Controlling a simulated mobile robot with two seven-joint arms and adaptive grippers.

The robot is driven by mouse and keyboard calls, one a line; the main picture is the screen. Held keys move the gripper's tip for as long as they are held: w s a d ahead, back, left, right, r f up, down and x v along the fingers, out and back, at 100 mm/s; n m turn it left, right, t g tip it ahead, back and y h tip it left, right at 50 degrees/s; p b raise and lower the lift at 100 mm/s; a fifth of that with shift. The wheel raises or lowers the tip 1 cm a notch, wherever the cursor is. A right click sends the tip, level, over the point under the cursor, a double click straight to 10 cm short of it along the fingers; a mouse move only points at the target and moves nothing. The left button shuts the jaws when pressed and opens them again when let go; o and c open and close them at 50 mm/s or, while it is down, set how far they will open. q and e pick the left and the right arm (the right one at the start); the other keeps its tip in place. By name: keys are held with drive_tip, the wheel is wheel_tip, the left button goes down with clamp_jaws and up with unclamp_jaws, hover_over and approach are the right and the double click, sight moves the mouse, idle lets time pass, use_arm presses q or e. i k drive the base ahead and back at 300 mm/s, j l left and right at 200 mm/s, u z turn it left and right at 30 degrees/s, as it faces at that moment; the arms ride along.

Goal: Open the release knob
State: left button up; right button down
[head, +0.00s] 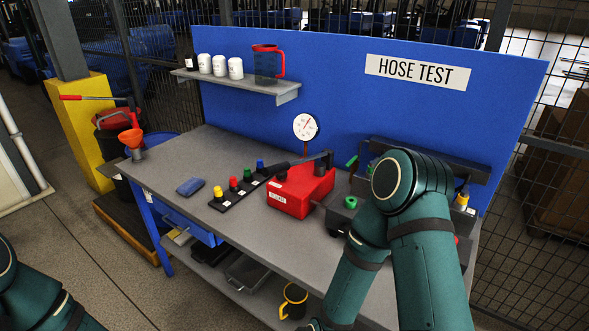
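A red box (297,190) stands on the grey bench, with a small white label on its front that seems to read RELEASE. A round white gauge (305,127) rises behind it, and a black lever or handle (306,159) lies across its top. A small green knob (350,202) sits on a dark unit just right of the box. I cannot tell for certain which part is the release knob. My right arm bends down in front of the bench's right side and hides part of the dark unit. Neither gripper shows; my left arm only enters the lower left corner.
The bench top (240,155) is clear at its left rear. A black strip with several coloured knobs (233,182) and a blue cloth-like item (190,186) lie on it. A shelf (240,83) holds white containers and a jug.

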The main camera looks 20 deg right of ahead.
sight(281, 177)
drive_tip(key=k+l+z, duration=0.1)
drive_tip(key=l, duration=0.2)
drive_tip(key=k+l+z, duration=0.15)
drive_tip(key=j+z, duration=0.1)
drive_tip(key=z, duration=0.3)
drive_tip(key=i+j+z, duration=0.1)
drive_tip(key=z, duration=0.35)
drive_tip(key=j+z, duration=0.1)
drive_tip(key=z, duration=0.3)
drive_tip(key=j+z, duration=0.25)
drive_tip(key=j, duration=0.2)
drive_tip(key=k+j+z, duration=0.1)
drive_tip(key=j+z, duration=0.2)
drive_tip(key=j, duration=0.45)
drive_tip(key=k+j+z, duration=0.1)
drive_tip(key=j, duration=0.25)
drive_tip(key=k+j, duration=0.15)
drive_tip(key=j, duration=0.55)
drive_tip(key=i+l, duration=0.25)
